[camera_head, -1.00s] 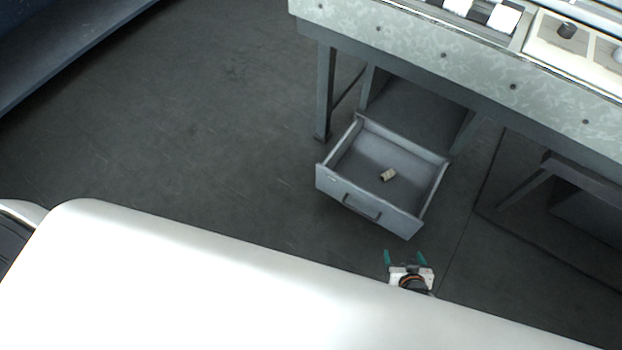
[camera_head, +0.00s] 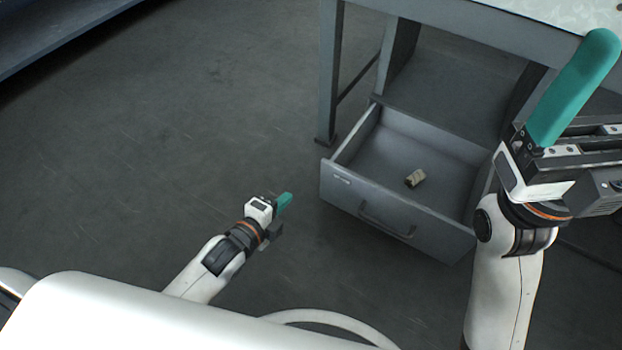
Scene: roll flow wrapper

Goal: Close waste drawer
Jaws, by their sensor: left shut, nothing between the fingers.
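The grey waste drawer (camera_head: 395,218) is pulled out from under the bench, with its front panel and bar handle facing me. A small beige roll-like piece (camera_head: 416,178) lies on its floor. My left gripper (camera_head: 285,199) is shut and empty, to the left of the drawer front and apart from it. My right gripper (camera_head: 590,65) is raised close to the camera at the upper right. Its teal finger points up, and I cannot tell whether a second finger is hidden behind it. The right arm hides the drawer's right edge.
The grey bench (camera_head: 500,22) stands over the drawer, with a leg (camera_head: 329,75) to the drawer's left. Dark floor (camera_head: 190,120) is clear left of the drawer. A blue-grey shelf edge (camera_head: 60,35) shows at the upper left.

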